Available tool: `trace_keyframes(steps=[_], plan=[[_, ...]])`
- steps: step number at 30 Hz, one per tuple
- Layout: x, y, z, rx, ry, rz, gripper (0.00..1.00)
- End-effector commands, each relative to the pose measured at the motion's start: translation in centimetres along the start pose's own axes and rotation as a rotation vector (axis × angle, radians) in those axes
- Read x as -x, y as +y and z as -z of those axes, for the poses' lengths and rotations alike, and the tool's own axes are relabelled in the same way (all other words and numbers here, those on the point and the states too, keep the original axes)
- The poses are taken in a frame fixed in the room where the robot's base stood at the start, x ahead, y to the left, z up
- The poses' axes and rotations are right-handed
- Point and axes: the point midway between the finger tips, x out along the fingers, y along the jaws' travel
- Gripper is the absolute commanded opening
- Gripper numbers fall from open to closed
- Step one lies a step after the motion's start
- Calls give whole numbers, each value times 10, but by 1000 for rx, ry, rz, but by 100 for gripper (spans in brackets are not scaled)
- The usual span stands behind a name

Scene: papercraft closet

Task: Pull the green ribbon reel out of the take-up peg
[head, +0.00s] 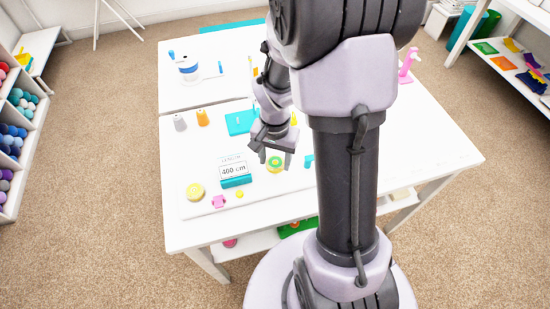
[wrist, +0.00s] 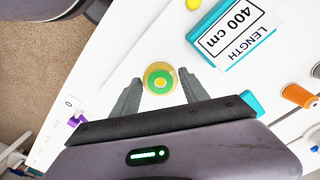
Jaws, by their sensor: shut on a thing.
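The green ribbon reel (head: 276,164) is a round disc with a yellow rim and a green ring around a yellow centre, near the middle of the white work board. It also shows in the wrist view (wrist: 160,78), flat side up between the tips of my fingers. My gripper (head: 275,158) reaches down over the reel, with one finger on each side. In the wrist view my gripper (wrist: 160,92) is shut on the reel. The take-up peg is not clearly visible; I cannot tell whether the reel is still around it.
A teal length display reading 400 cm (head: 235,173) stands close left of the reel. A yellow disc (head: 196,191), a pink piece (head: 218,202) and a yellow knob (head: 239,194) sit at the board's front. Grey (head: 179,122) and orange (head: 202,118) cones stand behind.

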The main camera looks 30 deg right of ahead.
Motion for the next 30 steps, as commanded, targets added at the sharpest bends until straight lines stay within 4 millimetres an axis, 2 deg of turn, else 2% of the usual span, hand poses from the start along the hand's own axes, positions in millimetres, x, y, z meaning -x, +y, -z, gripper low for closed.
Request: trace_keyframes(steps=[6, 16, 25, 30], plan=[[27, 0, 0, 1, 2, 1, 14], [28, 0, 0, 0, 1, 0, 14], [57, 0, 0, 0, 1, 1, 14], [57, 0, 0, 0, 1, 1, 14]])
